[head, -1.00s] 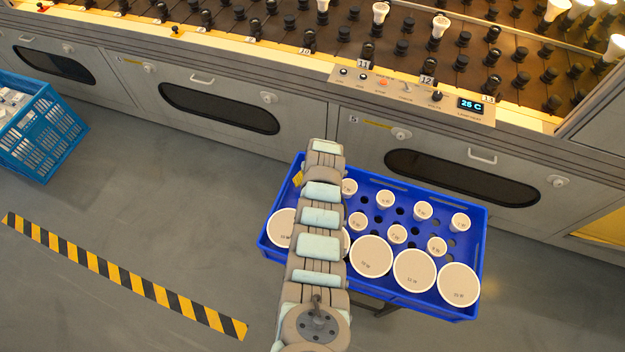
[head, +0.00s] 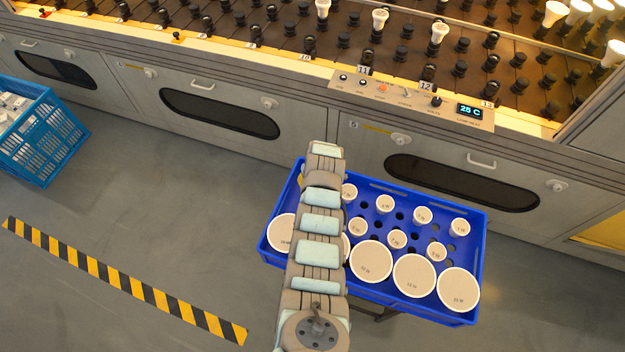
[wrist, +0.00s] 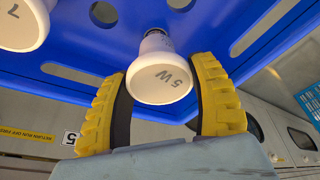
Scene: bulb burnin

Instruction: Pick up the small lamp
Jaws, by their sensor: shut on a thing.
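The small lamp (wrist: 160,78) is white with a round face marked "5 W", seen in the wrist view. My gripper (wrist: 166,88) has its two yellow ribbed fingers on either side of it, shut on it. The narrow neck of the lamp points toward the blue tray (wrist: 70,32); whether it is still seated in a hole cannot be told. In the head view my arm covers this lamp and most of my gripper at the left end of the blue tray (head: 476,285).
Other small lamps (head: 385,203) and several large round lamps (head: 414,273) stand close by in the tray. In the wrist view a lamp marked "7" (wrist: 22,22) is near the left finger. The rack bench (head: 220,60) runs behind. A blue crate (head: 40,135) stands far left.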

